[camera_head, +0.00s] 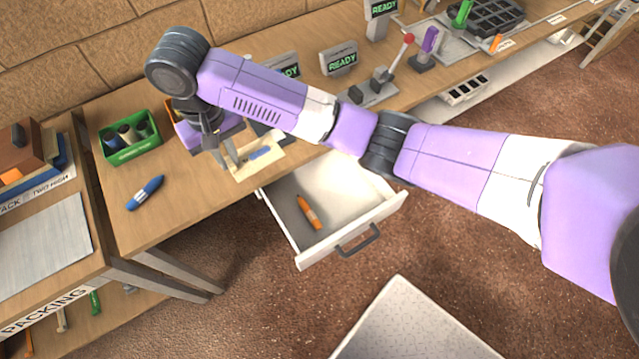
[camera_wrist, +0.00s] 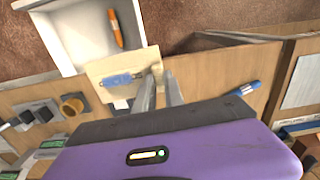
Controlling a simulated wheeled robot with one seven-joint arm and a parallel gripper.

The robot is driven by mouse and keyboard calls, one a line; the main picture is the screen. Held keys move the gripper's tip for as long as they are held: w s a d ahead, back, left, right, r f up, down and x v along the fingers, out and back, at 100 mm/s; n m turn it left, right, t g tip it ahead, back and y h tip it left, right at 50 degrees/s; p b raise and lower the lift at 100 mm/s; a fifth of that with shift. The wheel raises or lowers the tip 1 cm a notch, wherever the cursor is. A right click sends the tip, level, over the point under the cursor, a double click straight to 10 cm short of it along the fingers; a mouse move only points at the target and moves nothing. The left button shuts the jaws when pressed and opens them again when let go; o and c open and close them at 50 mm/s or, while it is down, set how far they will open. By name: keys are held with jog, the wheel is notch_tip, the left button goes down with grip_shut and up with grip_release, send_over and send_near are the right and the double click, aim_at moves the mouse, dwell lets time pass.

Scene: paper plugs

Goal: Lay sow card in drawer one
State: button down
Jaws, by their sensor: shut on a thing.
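A cream card (camera_head: 266,162) with a blue picture on it is at the table's front edge, partly over the open drawer's back left corner. My gripper (camera_head: 228,164) is shut on the card's left end and points down. In the wrist view, the card (camera_wrist: 126,66) lies left of the fingertips (camera_wrist: 158,80), which close on its right end. The white drawer (camera_head: 347,195) is pulled out below the tabletop; no number shows on it. An orange marker (camera_head: 309,212) lies inside it. The drawer also shows in the wrist view (camera_wrist: 82,28).
A green bin (camera_head: 130,148) with cylinders and a blue marker (camera_head: 146,192) are on the table's left. Ready signs (camera_head: 340,61) and a red-knobbed lever device (camera_head: 389,70) stand farther right. A packing shelf (camera_head: 46,240) stands at far left. The drawer's right part is clear.

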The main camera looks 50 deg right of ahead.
aim_at(269, 146)
jog(key=shift+m, duration=0.6)
jog(key=s+d, duration=0.1)
jog(key=d, duration=0.2)
jog(key=s+d+f+p, duration=0.1)
jog(key=d, duration=0.2)
jog(key=d+f, duration=0.1)
jog(key=d, duration=0.2)
jog(key=shift+s+p, duration=0.3)
jog(key=shift+s, duration=0.1)
jog(key=shift+s+d+f, duration=2.65)
jog(key=shift+s+d, duration=2.4)
jog(key=shift+s, duration=0.35)
jog(key=shift+n, duration=0.3)
notch_tip(269, 146, down, 16)
jog(key=b, duration=0.3)
jog(key=shift+d+r+b, duration=0.1)
jog(key=shift+r+b, duration=0.1)
jog(key=shift+b, duration=0.2)
jog(key=shift+f, duration=2.2)
